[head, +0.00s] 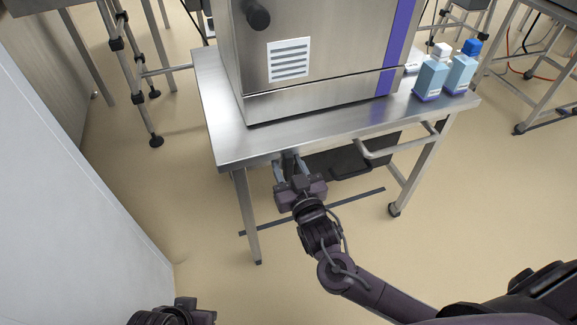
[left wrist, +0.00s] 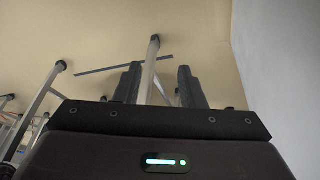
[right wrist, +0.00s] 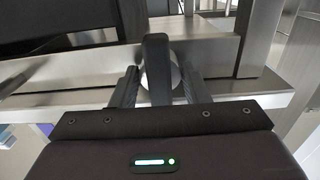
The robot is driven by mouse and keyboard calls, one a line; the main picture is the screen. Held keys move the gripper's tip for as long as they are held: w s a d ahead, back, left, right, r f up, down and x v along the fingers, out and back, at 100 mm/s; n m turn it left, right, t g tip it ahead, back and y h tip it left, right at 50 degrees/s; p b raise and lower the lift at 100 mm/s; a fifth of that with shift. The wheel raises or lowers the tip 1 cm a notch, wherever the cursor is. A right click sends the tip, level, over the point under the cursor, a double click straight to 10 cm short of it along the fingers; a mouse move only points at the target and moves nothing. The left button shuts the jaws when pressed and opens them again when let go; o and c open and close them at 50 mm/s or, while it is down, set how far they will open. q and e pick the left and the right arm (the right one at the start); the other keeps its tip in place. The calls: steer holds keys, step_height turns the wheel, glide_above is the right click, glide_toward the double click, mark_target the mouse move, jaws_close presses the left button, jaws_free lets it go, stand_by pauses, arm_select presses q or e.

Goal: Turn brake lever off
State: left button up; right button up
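The brake lever (right wrist: 157,68) is a dark upright bar in the right wrist view, with a round silver part behind it. In the head view the lever (head: 289,162) shows only in part, under the table's front edge. My right gripper (head: 291,170) is under that edge. Its fingers (right wrist: 158,88) stand apart on either side of the lever, with gaps visible, so it looks open around the lever. My left gripper (left wrist: 158,84) is open and empty in the left wrist view. Only part of the left arm shows at the bottom of the head view.
A steel table (head: 225,140) carries the tray sealer (head: 330,70) and two bottles, one white-capped (head: 432,75) and one blue-capped (head: 461,70). Table legs (head: 247,215) and a floor bar (head: 350,200) are near my right arm. A pale wall (head: 70,210) stands left; floor between is clear.

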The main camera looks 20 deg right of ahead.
jaws_close()
